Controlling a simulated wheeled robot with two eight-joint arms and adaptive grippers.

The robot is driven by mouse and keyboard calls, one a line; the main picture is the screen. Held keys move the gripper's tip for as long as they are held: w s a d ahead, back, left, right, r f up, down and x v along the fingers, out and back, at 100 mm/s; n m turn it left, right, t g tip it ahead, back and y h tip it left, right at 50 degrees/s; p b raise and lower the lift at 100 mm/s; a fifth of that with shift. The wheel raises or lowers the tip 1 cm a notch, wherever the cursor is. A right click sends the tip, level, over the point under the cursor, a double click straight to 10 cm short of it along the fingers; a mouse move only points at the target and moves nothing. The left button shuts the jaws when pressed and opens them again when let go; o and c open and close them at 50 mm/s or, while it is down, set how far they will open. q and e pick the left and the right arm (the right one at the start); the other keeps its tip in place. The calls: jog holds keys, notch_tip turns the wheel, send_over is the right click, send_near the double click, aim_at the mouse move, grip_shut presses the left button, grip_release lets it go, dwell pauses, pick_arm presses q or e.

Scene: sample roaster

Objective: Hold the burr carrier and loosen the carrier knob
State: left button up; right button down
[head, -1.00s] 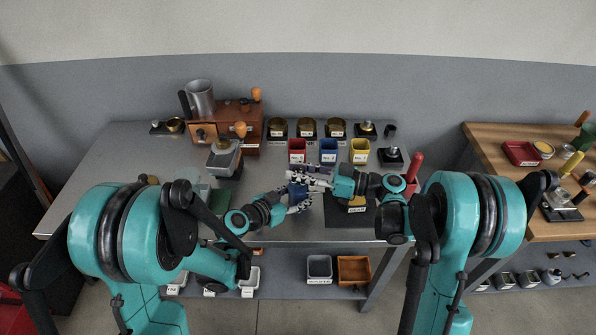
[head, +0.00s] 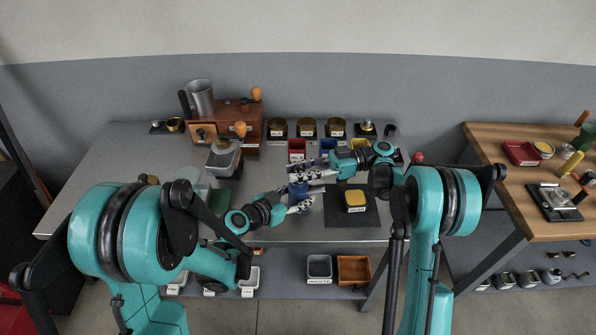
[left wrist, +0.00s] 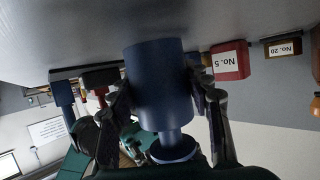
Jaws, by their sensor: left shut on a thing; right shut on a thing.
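The burr carrier is a blue cylinder (head: 299,190); it fills the middle of the left wrist view (left wrist: 158,85), with a narrower neck and a disc at its lower end there. My left gripper (head: 300,203) is shut around it from both sides, and its fingers flank the cylinder in the left wrist view (left wrist: 165,110). My right gripper (head: 294,171) comes in from the right, just above the carrier in the head view. It is shut on the carrier knob at the carrier's upper end. Its fingers largely hide the knob.
A black mat (head: 340,218) with a yellow-topped block (head: 355,200) lies right of the grippers. Red (head: 297,146) and blue (head: 327,147) bins and several brass cups stand behind. A wooden grinder (head: 236,113) stands back left. A glass-like container (head: 196,192) is left.

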aim_at(298, 167)
dwell(0.3)
jog(key=c, duration=1.1)
grip_release()
jog(key=shift+c, duration=0.2)
jog(key=shift+r, duration=0.1)
notch_tip(298, 167, up, 10)
jog(key=shift+f, duration=0.1)
jog(key=shift+c, duration=0.3)
